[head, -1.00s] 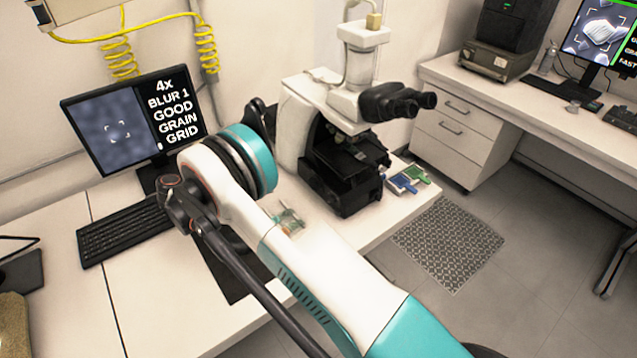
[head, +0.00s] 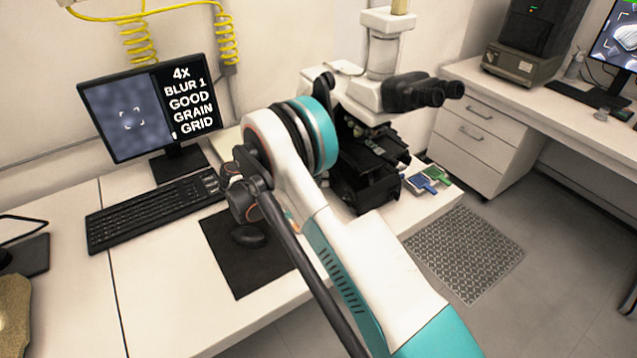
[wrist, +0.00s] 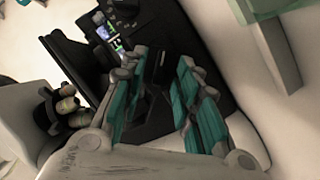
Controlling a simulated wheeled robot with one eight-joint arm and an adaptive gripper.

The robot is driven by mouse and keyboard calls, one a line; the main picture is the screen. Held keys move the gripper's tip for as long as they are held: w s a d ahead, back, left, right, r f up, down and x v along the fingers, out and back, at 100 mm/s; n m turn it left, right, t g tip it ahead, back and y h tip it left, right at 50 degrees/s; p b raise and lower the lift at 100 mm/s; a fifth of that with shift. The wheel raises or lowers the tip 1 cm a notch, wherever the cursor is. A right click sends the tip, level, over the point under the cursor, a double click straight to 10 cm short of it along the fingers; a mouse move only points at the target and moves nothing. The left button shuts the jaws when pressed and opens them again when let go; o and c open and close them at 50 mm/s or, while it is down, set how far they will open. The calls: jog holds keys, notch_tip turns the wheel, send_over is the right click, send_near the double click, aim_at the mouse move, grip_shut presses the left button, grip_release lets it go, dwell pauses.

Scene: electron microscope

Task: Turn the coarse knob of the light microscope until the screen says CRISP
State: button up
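The screen (head: 192,105) in the head view reads "4X BLUR 1 GOOD GRAIN GRID" beside a blurred blue-grey picture. The light microscope (head: 385,95), white with black eyepieces and a black stage, stands on the bench. My arm covers its near left side, and I cannot make out the coarse knob there. My gripper is hidden in the head view. In the wrist view my gripper (wrist: 162,58) has its two teal-padded fingers apart, in front of black microscope parts. I cannot tell whether a knob lies between them or whether they touch anything.
A keyboard (head: 150,212) and a mouse (head: 249,235) on a dark mat (head: 225,270) lie left of my arm. Blue and green slide holders (head: 430,178) lie right of the microscope. A second bench with drawers (head: 480,130) stands behind at right. A patterned floor mat (head: 465,255) lies below.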

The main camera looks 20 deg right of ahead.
jog(key=shift+d+f, duration=0.1)
jog(key=shift+d, duration=0.35)
grip_shut()
